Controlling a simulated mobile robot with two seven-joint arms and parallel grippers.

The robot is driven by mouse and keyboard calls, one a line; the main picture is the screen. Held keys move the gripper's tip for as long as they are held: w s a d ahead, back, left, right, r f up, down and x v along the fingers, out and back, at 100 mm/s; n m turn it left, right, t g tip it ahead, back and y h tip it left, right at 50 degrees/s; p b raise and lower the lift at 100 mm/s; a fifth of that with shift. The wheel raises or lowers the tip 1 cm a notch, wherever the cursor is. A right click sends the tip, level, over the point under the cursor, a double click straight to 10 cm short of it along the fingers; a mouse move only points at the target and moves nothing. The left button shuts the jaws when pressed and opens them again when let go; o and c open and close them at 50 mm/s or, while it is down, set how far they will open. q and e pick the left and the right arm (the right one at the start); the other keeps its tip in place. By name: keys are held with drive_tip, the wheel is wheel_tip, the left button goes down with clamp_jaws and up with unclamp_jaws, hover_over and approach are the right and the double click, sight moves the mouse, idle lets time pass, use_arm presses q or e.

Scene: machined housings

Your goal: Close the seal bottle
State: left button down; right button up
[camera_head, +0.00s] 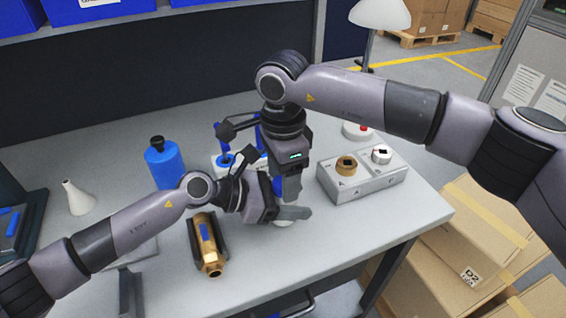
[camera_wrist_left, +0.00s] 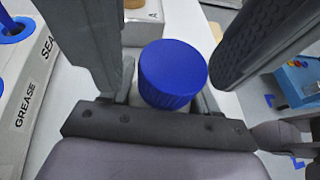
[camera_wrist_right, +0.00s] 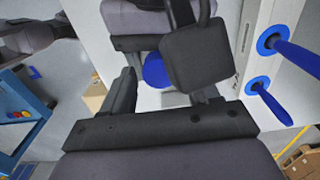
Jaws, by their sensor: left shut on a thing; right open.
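The seal bottle's blue ridged cap (camera_wrist_left: 173,72) shows upright in the left wrist view, between the fingers of my left gripper (camera_head: 290,212). That gripper is shut on the bottle, whose pale base (camera_head: 285,223) just shows below the fingers in the head view. The rest of the body is hidden. My right gripper (camera_head: 287,188) points down from above, open, with its fingers on either side of the cap. Part of the cap (camera_wrist_right: 156,70) shows in the right wrist view, partly covered by a dark finger. I cannot tell whether the cap is seated.
A block labelled GREASE and SEAL (camera_wrist_left: 22,105) holds blue-handled tools behind the grippers. A grey fixture block (camera_head: 362,182) with a brass ring stands at right. A brass housing (camera_head: 207,245) lies in a dark cradle at front left. A blue bottle (camera_head: 165,165) stands behind it.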

drive_tip(key=c, duration=1.1)
drive_tip(key=shift+o, duration=0.2)
drive_tip(key=shift+m, duration=1.7)
drive_tip(key=o, duration=1.2)
drive_tip(key=shift+c, duration=0.2)
drive_tip(key=shift+r, duration=2.2)
